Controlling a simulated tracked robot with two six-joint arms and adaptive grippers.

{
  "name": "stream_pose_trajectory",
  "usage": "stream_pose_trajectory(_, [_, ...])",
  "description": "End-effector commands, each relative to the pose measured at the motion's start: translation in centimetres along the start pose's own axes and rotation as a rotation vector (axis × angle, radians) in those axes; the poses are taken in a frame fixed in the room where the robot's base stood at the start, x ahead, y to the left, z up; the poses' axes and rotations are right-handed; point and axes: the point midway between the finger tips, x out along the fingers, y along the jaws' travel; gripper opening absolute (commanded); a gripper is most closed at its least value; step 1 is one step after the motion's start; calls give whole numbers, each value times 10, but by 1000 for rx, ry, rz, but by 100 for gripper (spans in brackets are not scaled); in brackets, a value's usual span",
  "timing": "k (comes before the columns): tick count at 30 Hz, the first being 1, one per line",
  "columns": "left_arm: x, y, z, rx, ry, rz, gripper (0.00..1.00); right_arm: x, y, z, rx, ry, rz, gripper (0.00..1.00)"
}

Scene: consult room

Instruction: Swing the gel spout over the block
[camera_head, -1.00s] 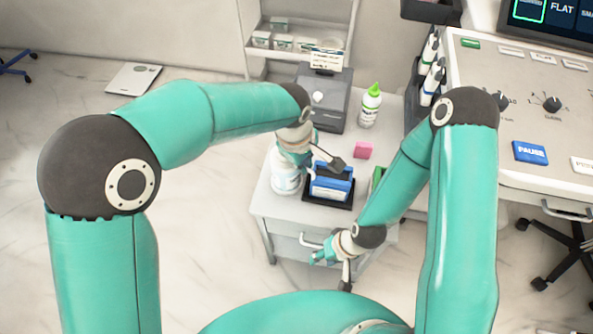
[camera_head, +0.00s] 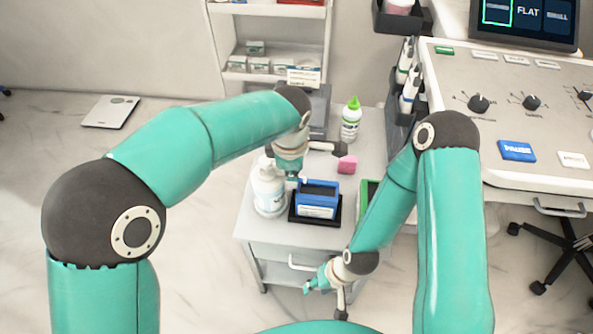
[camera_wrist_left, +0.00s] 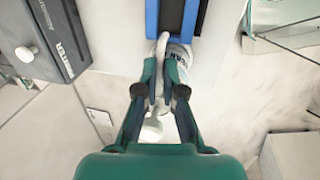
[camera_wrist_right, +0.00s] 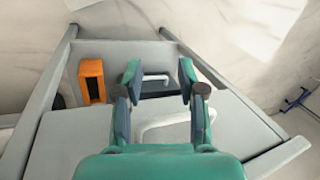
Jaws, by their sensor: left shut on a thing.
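The white gel pump bottle (camera_head: 269,190) stands on the small grey cabinet. The blue block (camera_head: 318,192) sits in a black tray (camera_head: 330,221) just right of it. My left gripper (camera_head: 292,178) is at the bottle's top, between bottle and block. In the left wrist view its fingers (camera_wrist_left: 160,85) are shut on the white spout, whose tip (camera_wrist_left: 163,44) reaches to the blue block's edge (camera_wrist_left: 152,18); the grip is partly hidden. My right gripper (camera_wrist_right: 160,72) is open and empty in front of the cabinet, by a drawer handle (camera_wrist_right: 155,78).
A pink block (camera_head: 347,165) and a green-capped bottle (camera_head: 351,122) stand behind the tray. A dark printer-like box (camera_head: 319,105) is at the back. A green box (camera_head: 368,192) stands to the right, partly behind my right arm. An orange box (camera_wrist_right: 92,80) lies in the cabinet.

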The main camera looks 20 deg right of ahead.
Motion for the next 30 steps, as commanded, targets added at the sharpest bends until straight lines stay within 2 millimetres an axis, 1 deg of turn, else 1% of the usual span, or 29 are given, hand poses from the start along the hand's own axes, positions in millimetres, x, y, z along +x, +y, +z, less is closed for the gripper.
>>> stream_pose_trajectory(1, [4, -6, 4, -4, -2, -19, 0, 0, 0, 0, 0, 0, 0, 40])
stream_pose_trajectory(7, [4, -6, 3, -4, -2, -20, 0, 0, 0, 0, 0, 0, 0, 40])
stream_pose_trajectory(8, [4, -6, 3, -4, -2, -20, 9, 0, 0, 0, 0, 0, 0, 40])
stream_pose_trajectory(9, [4, -6, 3, -3, -1, -20, 15, 0, 0, 0, 0, 0, 0, 40])
stream_pose_trajectory(11, [4, -6, 2, -3, -1, -18, 25, 0, 0, 0, 0, 0, 0, 40])
stream_pose_trajectory(12, [4, -5, 2, -3, -1, -16, 32, 0, 0, 0, 0, 0, 0, 40])
stream_pose_trajectory(13, [3, -5, 2, -3, -2, -15, 34, 0, 0, 0, 0, 0, 0, 40])
stream_pose_trajectory(23, [-1, -2, 0, -4, -2, -7, 34, 0, 0, 0, 0, 0, 0, 40])
stream_pose_trajectory(26, [-8, -2, 0, -4, -2, -5, 34, 0, 0, 0, 0, 0, 0, 40])
stream_pose_trajectory(30, [-29, -2, 1, -4, -4, -3, 34, 0, 0, 0, 0, 0, 0, 40])
